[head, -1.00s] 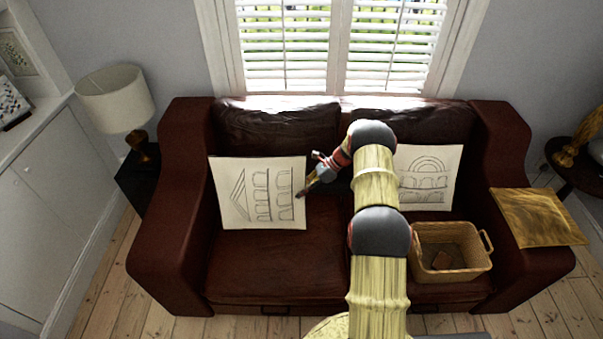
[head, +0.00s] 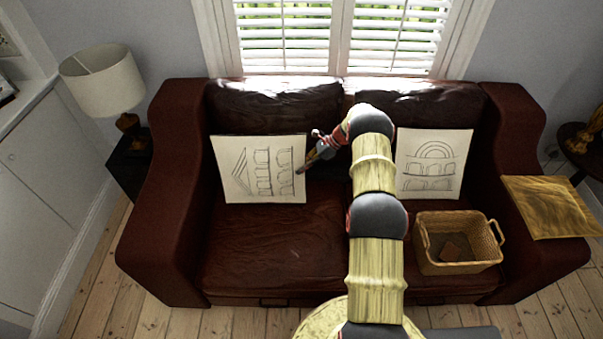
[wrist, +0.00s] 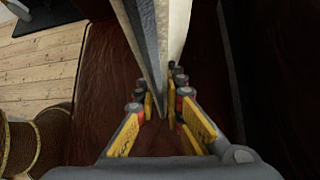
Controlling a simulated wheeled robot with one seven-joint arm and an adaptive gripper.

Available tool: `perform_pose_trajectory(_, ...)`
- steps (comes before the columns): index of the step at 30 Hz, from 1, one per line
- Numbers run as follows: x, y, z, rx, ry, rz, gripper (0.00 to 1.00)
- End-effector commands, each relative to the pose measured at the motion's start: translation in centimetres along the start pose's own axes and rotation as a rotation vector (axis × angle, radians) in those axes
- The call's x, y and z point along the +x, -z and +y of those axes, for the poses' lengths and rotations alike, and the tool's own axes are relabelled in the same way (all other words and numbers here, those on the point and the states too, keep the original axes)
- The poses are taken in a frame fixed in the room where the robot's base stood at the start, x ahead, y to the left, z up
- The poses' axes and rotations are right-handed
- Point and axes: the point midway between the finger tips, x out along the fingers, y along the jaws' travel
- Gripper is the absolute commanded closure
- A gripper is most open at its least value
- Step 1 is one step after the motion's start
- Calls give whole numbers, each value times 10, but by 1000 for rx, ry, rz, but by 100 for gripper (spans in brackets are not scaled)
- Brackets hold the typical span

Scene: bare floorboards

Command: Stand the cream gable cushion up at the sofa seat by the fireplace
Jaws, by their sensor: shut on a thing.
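The cream gable cushion (head: 258,168), with a line drawing of a gable and arches, stands nearly upright over the left sofa seat, its drawn face to the front. My gripper (head: 302,170) is shut on its right edge. In the wrist view, the fingers (wrist: 160,108) pinch the cushion (wrist: 150,35), seen edge-on. I cannot tell whether its lower edge rests on the seat or its back touches the backrest. The dark red leather sofa (head: 270,250) stands under the window. No fireplace is in view.
A second cream cushion (head: 433,164) with drawn arches leans at the right seat. A wicker basket (head: 480,258) holding a brown piece stands before it. A golden cushion (head: 550,207) lies on the right armrest. A lamp (head: 103,82) stands at left. The left seat's front is clear.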

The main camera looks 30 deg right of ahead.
Motion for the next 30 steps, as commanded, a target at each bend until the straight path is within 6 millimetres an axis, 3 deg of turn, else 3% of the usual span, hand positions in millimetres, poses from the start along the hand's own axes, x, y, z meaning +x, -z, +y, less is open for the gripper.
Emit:
perform_pose_trajectory(4,11,11,-16,-3,1,0,100)
perform_pose_trajectory(12,25,25,-28,-1,1,-1,100)
perform_pose_trajectory(27,28,28,-32,-1,1,-1,100)
perform_pose_trajectory(28,28,28,-32,-1,1,-1,88)
perform_pose_trajectory(30,28,28,-32,-1,1,-1,84)
